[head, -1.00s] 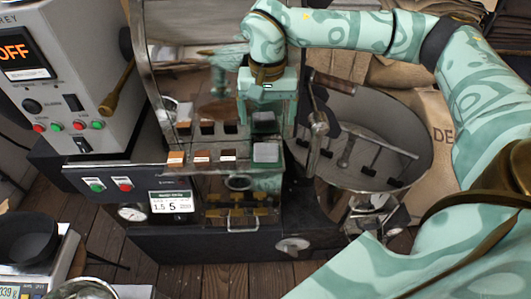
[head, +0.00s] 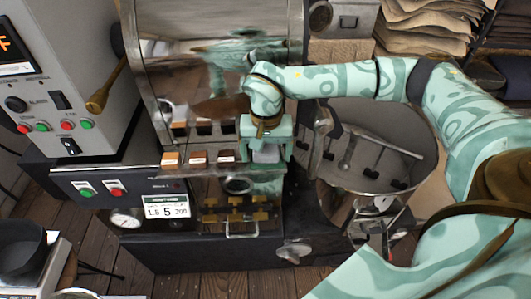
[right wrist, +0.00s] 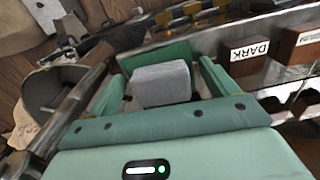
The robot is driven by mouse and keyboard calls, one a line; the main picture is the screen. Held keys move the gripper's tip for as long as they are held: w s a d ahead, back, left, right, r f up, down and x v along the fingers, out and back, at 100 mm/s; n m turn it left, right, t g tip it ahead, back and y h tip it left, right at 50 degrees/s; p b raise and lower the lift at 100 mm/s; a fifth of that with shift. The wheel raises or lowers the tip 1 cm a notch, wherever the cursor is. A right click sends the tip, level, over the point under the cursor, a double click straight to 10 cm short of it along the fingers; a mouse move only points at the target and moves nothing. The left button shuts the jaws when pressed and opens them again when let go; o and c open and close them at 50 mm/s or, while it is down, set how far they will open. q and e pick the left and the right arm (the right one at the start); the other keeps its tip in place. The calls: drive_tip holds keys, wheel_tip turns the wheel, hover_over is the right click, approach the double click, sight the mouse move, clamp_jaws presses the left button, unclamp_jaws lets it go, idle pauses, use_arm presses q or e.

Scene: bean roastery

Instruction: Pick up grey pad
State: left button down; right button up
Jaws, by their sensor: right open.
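The grey pad (right wrist: 162,85) is a small, light grey block on the ledge at the front of the roaster. In the right wrist view it lies between the two fingers of my right gripper (right wrist: 160,76). The fingers are apart, with a visible gap to the pad on each side. In the head view my right gripper (head: 265,146) is down over the pad (head: 266,155), which is partly hidden by the gripper. My left gripper is in neither current view.
Several small labelled blocks (head: 198,158) stand left of the pad on the same ledge. The shiny roaster front (head: 215,80) rises behind, with a blurred reflection. The round cooling tray (head: 385,150) is to the right. The control cabinet (head: 65,75) stands at the left.

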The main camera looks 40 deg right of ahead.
sight(266, 151)
drive_tip(key=c, duration=1)
drive_tip(key=shift+c, duration=0.2)
drive_tip(key=shift+r, duration=0.5)
wheel_tip(266, 151, up, 3)
drive_tip(key=shift+p, duration=0.8)
drive_tip(key=s+a+r+p, duration=0.1)
drive_tip(key=s+a+r, duration=0.2)
drive_tip(key=s, duration=0.3)
drive_tip(key=s+a+r+p, duration=0.2)
drive_tip(key=s+a+r, duration=0.1)
drive_tip(key=s+r, duration=0.3)
drive_tip(key=shift+s+a, duration=0.25)
drive_tip(key=shift+o, duration=0.5)
drive_tip(key=shift+c, duration=0.2)
